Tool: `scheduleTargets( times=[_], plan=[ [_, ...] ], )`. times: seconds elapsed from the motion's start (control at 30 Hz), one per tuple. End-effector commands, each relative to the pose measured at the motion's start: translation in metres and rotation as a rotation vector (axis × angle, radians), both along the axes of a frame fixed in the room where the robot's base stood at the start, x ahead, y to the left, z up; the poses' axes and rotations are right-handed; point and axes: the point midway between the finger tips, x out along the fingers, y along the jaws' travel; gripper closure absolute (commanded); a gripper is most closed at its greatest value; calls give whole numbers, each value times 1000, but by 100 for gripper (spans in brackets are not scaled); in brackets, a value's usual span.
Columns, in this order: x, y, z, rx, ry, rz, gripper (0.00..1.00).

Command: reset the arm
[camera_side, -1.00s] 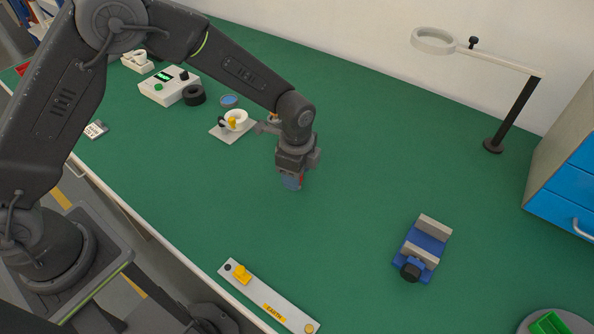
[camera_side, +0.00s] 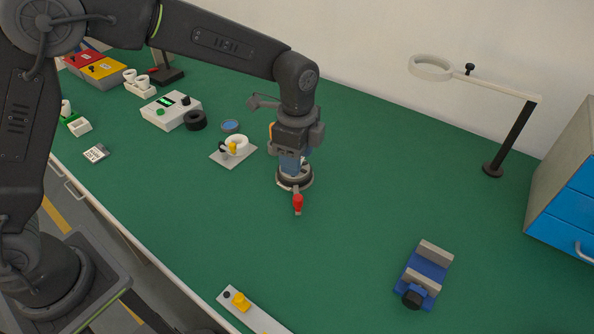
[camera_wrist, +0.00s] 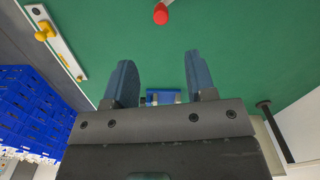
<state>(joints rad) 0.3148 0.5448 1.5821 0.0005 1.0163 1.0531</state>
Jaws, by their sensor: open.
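My gripper (camera_side: 292,165) points down over the middle of the green table (camera_side: 375,190) in the side view. Its two blue-grey fingers show wide apart and empty in the wrist view (camera_wrist: 160,78). A round grey fixture (camera_side: 295,183) with a red-knobbed lever (camera_side: 298,203) is at the fingertips in the side view. I cannot tell whether the fingers touch it. The red knob also shows at the top of the wrist view (camera_wrist: 160,14), beyond the fingers.
A blue vise (camera_side: 423,272) is at right. A ring lamp (camera_side: 432,68) stands behind it, near blue drawers (camera_side: 567,215). A yellow-knobbed bar (camera_side: 255,315) lies in front.

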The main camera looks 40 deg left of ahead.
Motion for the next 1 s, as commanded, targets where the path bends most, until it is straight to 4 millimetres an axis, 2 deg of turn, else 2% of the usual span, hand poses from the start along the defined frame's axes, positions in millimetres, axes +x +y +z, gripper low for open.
scheduleTargets(
  times=[0.13,0.47,0.6,0.77,0.9,1.0],
  plan=[
    [0,0,8,0,0,0,49],
    [0,1,10,-1,-1,3,49],
    [-7,12,29,-10,-29,70,49],
    [-36,42,75,-40,-100,276,49],
    [-73,72,109,-81,-170,497,49],
    [-102,90,127,-115,-219,653,49]
  ],
)
